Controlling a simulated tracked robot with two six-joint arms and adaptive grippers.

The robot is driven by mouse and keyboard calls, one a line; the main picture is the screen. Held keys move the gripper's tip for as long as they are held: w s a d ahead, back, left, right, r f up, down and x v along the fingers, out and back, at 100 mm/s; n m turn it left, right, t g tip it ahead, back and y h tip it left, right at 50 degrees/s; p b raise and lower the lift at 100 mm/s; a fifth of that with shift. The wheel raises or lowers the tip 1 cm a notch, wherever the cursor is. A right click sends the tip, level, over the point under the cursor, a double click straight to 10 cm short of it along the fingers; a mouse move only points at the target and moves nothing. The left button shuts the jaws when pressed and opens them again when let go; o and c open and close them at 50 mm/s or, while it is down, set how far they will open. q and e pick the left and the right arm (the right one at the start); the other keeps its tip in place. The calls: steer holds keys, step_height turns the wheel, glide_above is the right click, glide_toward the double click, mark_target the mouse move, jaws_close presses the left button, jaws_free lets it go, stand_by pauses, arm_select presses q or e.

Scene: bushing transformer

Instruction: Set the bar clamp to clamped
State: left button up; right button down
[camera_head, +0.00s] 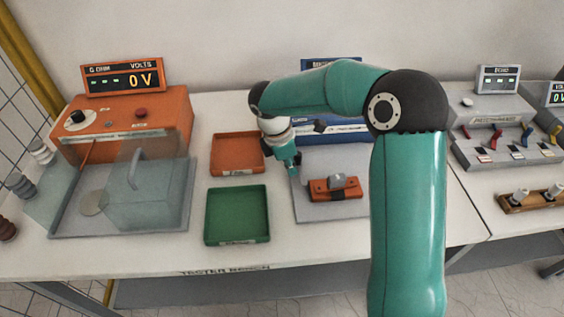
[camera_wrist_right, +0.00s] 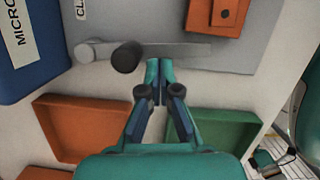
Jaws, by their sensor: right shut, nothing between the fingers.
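In the right wrist view, a grey bar (camera_wrist_right: 185,50) with a dark round knob (camera_wrist_right: 126,56) lies along the edge of a grey plate (camera_wrist_right: 150,18) partly lettered "CL"; it looks like the bar clamp. My right gripper (camera_wrist_right: 159,66) is shut and empty, its tips just beside the bar and right of the knob. Whether they touch the bar is unclear. In the head view my right gripper (camera_head: 294,168) points down at the left edge of the grey plate (camera_head: 330,212), and the bar is hard to make out there. My left gripper is not in view.
An orange block (camera_head: 336,189) sits on the plate. An orange tray (camera_head: 237,171) and a green tray (camera_head: 237,241) lie to its left. A blue unit (camera_head: 345,135) stands behind. An orange tester (camera_head: 125,120) with a clear cover (camera_head: 150,190) is far left.

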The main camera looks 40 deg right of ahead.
steer(key=shift+s+d+n, duration=0.25)
steer(key=shift+d+n, duration=0.1)
steer(key=shift+n, duration=0.35)
steer(key=shift+s+d, duration=0.2)
steer(key=shift+d, duration=0.15)
steer(key=shift+a, duration=0.3)
steer(key=a, duration=0.2)
steer(key=w+a, duration=0.1)
steer(key=shift+a+r, duration=0.25)
steer(key=shift+a, duration=0.05)
steer(key=v, duration=0.9)
steer(key=shift+s+r+b, duration=0.25)
steer(key=shift+b, duration=0.05)
steer(key=shift+a, duration=0.1)
